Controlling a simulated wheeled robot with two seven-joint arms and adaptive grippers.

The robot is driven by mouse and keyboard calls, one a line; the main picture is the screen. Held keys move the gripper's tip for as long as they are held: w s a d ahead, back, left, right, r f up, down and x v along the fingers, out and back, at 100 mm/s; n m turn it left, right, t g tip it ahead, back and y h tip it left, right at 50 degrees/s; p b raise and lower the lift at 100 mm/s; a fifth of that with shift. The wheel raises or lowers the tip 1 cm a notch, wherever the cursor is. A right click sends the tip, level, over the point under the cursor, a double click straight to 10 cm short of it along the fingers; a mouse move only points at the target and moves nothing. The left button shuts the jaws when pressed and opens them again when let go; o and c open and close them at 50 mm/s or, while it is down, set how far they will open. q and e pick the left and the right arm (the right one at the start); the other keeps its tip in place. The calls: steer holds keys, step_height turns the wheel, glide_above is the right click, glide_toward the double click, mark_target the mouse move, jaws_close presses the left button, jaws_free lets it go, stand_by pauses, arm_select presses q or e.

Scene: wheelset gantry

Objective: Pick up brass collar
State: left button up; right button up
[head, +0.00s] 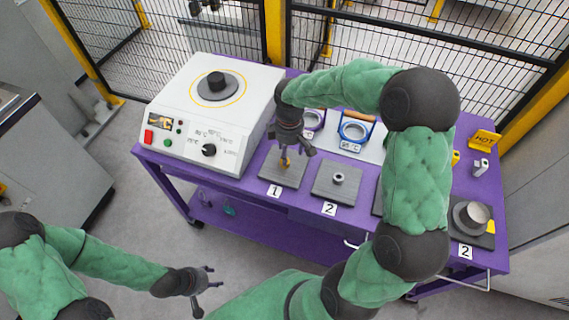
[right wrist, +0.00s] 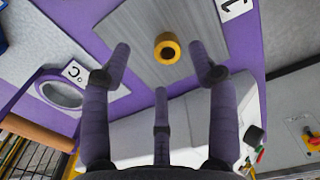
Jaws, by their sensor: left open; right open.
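The brass collar (right wrist: 167,48), a short yellow ring with a dark hole, sits on a grey plate (right wrist: 140,25) in the right wrist view. In the head view the collar (head: 284,162) is partly hidden by my right gripper (head: 290,150) just above the plate marked 1 (head: 270,174). My right gripper's spread fingers show in the right wrist view (right wrist: 160,62), open and empty, with the collar ahead between the two outer tips. I see no contact. My left gripper (head: 203,286) is open and empty, low at the left, away from the purple table.
A white heater box (head: 205,120) with a dark disc on top stands at the table's left. A grey plate marked 2 (head: 325,188) bears a small steel collar (head: 338,179).

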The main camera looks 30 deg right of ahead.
steer(key=f+b, duration=0.1)
steer(key=f, duration=0.2)
steer(key=a+f+b, duration=0.1)
steer(key=f, duration=0.1)
steer(key=shift+w+f+b, duration=0.1)
steer(key=shift+w+b, duration=0.2)
steer(key=shift+w, duration=0.1)
jaws_close()
